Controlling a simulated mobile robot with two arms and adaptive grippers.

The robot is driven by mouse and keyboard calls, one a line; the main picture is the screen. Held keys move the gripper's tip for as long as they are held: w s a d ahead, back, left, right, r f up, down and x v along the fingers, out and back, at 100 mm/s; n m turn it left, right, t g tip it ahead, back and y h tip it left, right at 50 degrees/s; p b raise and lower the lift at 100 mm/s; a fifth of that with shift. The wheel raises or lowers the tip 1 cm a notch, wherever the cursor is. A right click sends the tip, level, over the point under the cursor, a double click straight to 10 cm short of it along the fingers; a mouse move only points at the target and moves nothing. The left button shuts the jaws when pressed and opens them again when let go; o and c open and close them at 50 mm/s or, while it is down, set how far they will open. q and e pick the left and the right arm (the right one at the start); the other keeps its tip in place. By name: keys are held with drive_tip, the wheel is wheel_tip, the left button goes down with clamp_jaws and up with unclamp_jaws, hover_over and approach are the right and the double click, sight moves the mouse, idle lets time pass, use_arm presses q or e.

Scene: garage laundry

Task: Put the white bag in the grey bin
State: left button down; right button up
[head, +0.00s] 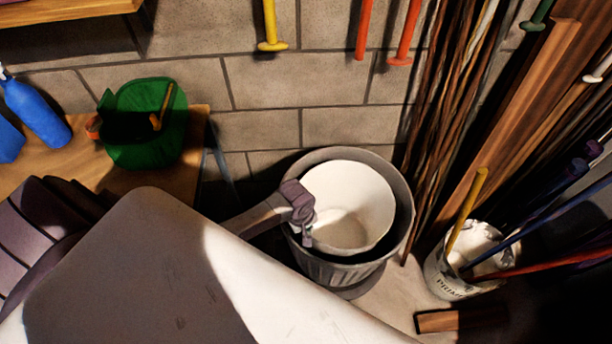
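The grey bin (402,240) is a round ribbed bin on the floor against the block wall. A white, round, open-topped thing, which I take to be the white bag (368,200), sits inside it, with its rim near the bin's rim. My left gripper (307,236) is at the left edge of the white bag, over the bin's left rim. Its fingertips overlap the bag's edge, but I cannot tell whether they are closed on it. The bag's lower part is hidden inside the bin. My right gripper is not in view.
A white bucket (447,276) holding sticks stands right of the bin. Long poles and boards (520,130) lean behind it. A wooden bench (105,187) at left holds a green container (148,150) and a blue bottle (36,112). A wood block (447,320) lies in front.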

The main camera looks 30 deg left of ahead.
use_arm(q)
drive_tip(key=shift+f, duration=0.1)
drive_tip(key=shift+f, duration=0.4)
drive_tip(key=shift+s, duration=0.1)
drive_tip(key=c, duration=1.3)
unclamp_jaws()
drive_tip(key=shift+s+f, duration=0.1)
drive_tip(key=shift+f, duration=0.05)
drive_tip(key=r, duration=0.4)
drive_tip(key=r+p, duration=0.1)
drive_tip(key=r, duration=0.4)
drive_tip(key=s+r, duration=0.1)
drive_tip(key=r, duration=0.3)
drive_tip(key=shift+a+r+p, duration=0.15)
drive_tip(key=shift+a+p, duration=0.2)
drive_tip(key=shift+a, duration=0.05)
